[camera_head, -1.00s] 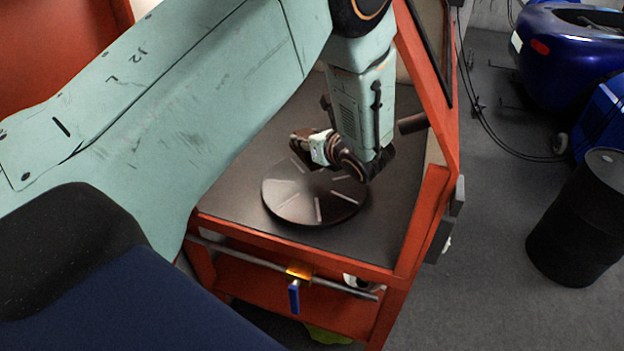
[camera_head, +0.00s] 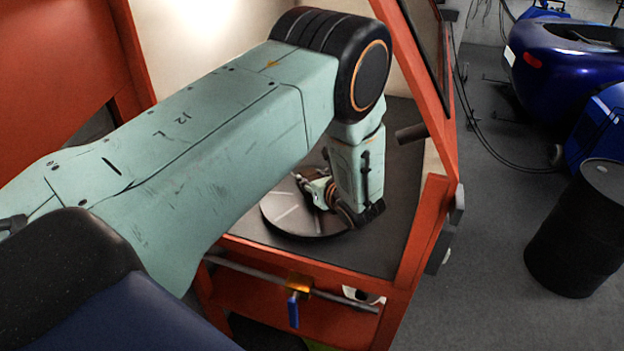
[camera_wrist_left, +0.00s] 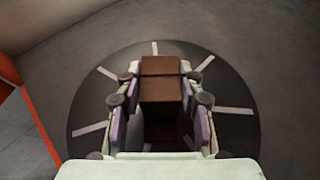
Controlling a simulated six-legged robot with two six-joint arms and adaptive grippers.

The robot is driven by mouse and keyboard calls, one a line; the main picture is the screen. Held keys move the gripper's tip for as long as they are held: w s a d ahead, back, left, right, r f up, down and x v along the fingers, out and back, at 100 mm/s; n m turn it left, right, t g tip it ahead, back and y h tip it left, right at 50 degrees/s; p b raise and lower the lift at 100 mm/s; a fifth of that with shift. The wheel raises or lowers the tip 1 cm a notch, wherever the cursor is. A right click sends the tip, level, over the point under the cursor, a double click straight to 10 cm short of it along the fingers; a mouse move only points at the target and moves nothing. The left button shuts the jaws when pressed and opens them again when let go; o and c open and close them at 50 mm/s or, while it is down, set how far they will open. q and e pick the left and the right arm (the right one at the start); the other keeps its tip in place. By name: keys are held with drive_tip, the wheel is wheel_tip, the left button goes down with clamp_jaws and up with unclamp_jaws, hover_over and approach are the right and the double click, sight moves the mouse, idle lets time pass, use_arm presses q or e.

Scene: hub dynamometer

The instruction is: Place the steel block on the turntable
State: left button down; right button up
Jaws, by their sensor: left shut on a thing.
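The turntable (camera_head: 285,222) is a dark round disc with pale radial marks, lying on the grey bench top. It also shows in the left wrist view (camera_wrist_left: 88,100). My left gripper (camera_wrist_left: 160,105) is over the disc and shut on the steel block (camera_wrist_left: 161,88), which looks dark brown there, with a seam across it. Whether the block touches the disc or hangs just above it I cannot tell. In the head view my left gripper (camera_head: 322,192) shows beside its wrist, and the block is hidden or too small to make out. My right gripper is out of view.
The orange bench frame (camera_head: 425,225) rises at the disc's right and runs along its front. A bar with a blue-handled valve (camera_head: 293,308) crosses below the front edge. A black drum (camera_head: 580,230) and a blue machine (camera_head: 560,70) stand on the floor at right.

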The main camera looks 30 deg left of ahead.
use_arm(q)
drive_tip(key=shift+w, duration=0.3)
drive_tip(key=c, duration=1.2)
unclamp_jaws()
drive_tip(key=shift+s+d, duration=0.1)
drive_tip(key=o, duration=0.4)
drive_tip(key=shift+s+r, duration=0.1)
drive_tip(key=shift+s, duration=0.15)
drive_tip(key=shift+c, duration=0.2)
drive_tip(key=shift+w, duration=0.1)
drive_tip(key=shift+w, duration=0.1)
drive_tip(key=p+v, duration=0.1)
drive_tip(key=v, duration=0.8)
drive_tip(key=shift+d, duration=0.15)
drive_tip(key=p+v, duration=0.2)
drive_tip(key=p, duration=0.5)
drive_tip(key=shift+s+d+r, duration=0.1)
drive_tip(key=shift+s+d, duration=0.1)
drive_tip(key=shift+s, duration=0.1)
